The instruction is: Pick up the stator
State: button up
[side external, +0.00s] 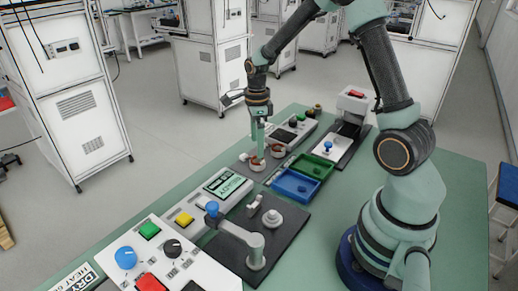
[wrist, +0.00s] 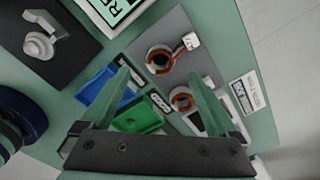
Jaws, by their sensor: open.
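Two ring-shaped stators with copper-red windings sit on a grey plate (wrist: 205,60). One stator (wrist: 160,59) shows in the wrist view with a red lead running to a white connector (wrist: 192,41). Contact cannot be told.
A blue tray (side external: 297,187) and a green tray (side external: 310,165) lie right of the stators. A dark plate with a clamp fixture (side external: 256,252) and a white panel with knobs (side external: 135,258) stand nearer the camera. A white press-like device (side external: 354,100) stands behind.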

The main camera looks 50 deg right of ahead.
aim_at(257, 160)
jog(key=shift+f, duration=3.55)
grip_shut()
